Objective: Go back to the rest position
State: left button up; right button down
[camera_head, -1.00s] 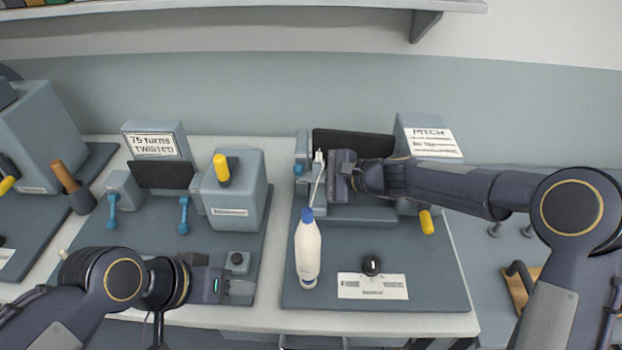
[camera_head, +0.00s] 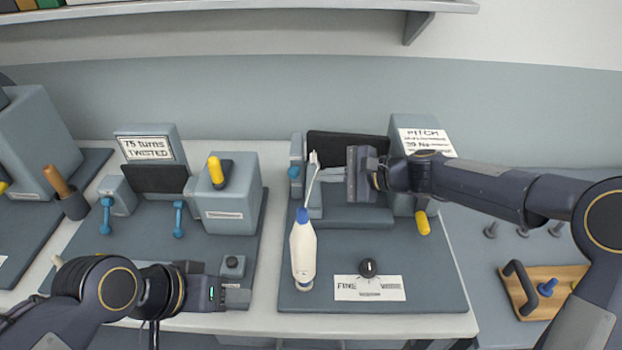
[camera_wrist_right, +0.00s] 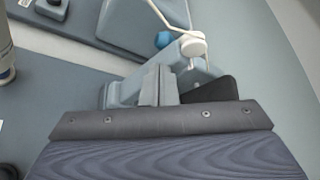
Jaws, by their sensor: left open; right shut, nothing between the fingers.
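My right gripper (camera_head: 333,175) reaches in from the right over the machine with the "PITCH" sign (camera_head: 424,141). Its fingers are together with nothing between them, and they also show in the right wrist view (camera_wrist_right: 158,86). The fingertips are close to a thin white rod with a white tip (camera_head: 313,162); I cannot tell whether they touch it. My left gripper (camera_head: 238,299) is low at the front left, near the table's front edge. It is open and holds nothing.
The "75 turns" machine (camera_head: 145,148) is at left, with a yellow-handled block (camera_head: 228,195). A wooden board (camera_head: 541,281) lies at right.

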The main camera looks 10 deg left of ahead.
jog(key=s+d+r+n+t+h, duration=0.1)
jog(key=s+d+r+n+h, duration=0.15)
jog(key=s+d, duration=0.65)
jog(key=s+d+r+n+t+h, duration=0.1)
jog(key=s+d+n+h, duration=0.2)
jog(key=s+d, duration=0.55)
pick_arm(q)
jog(key=shift+w+a+f, duration=0.1)
jog(key=shift+f, duration=0.2)
pick_arm(e)
jog(key=s+d+f+n+t+h, duration=0.1)
jog(key=s+d+f+n+h, duration=0.2)
jog(key=s+d, duration=0.9)
notch_tip(320, 180, down, 3)
jog(key=shift+r+h, duration=0.1)
jog(key=shift+h, duration=0.45)
